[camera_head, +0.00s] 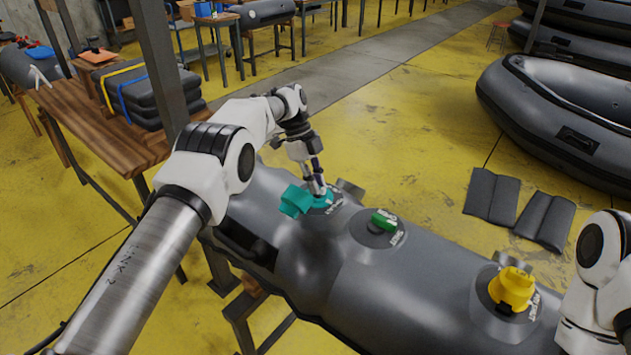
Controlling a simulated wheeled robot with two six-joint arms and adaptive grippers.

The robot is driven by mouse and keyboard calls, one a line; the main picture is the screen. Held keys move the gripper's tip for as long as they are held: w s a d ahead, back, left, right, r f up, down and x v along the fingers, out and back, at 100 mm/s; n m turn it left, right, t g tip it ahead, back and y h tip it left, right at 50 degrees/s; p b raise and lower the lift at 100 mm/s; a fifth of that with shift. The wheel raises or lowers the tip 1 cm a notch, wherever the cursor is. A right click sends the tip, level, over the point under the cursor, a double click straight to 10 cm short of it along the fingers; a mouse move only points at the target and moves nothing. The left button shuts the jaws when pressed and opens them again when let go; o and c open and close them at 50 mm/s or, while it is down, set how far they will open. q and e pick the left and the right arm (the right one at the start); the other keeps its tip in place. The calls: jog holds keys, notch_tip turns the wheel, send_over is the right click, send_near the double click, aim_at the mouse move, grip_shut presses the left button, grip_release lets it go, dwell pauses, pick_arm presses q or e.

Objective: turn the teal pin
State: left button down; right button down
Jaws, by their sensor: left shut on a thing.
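The teal pin (296,201) sits on a round valve patch on top of a grey inflatable tube (350,262). It has a blocky teal part to the left and a teal part around the fingertips. My left gripper (320,191) reaches down from above and is shut on the teal pin; its fingers hide part of the pin. How far the pin is turned cannot be told. My right arm shows at the right edge, but its gripper is out of view.
A green pin (384,220) and a yellow pin (512,287) sit on the same tube to the right. A wooden table (95,135) with stacked grey pads stands at the left. Grey boats (560,125) lie at the back right. Two dark pads lie on the yellow floor.

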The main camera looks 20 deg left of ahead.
pick_arm(q)
jog(key=shift+s+d+f, duration=0.1)
jog(key=shift+s+f, duration=0.05)
jog(key=shift+f, duration=0.15)
jog(key=c, duration=1.2)
grip_release()
jog(key=shift+r, duration=0.1)
jog(key=shift+r, duration=0.1)
jog(key=shift+r, duration=0.35)
notch_tip(320, 180, up, 9)
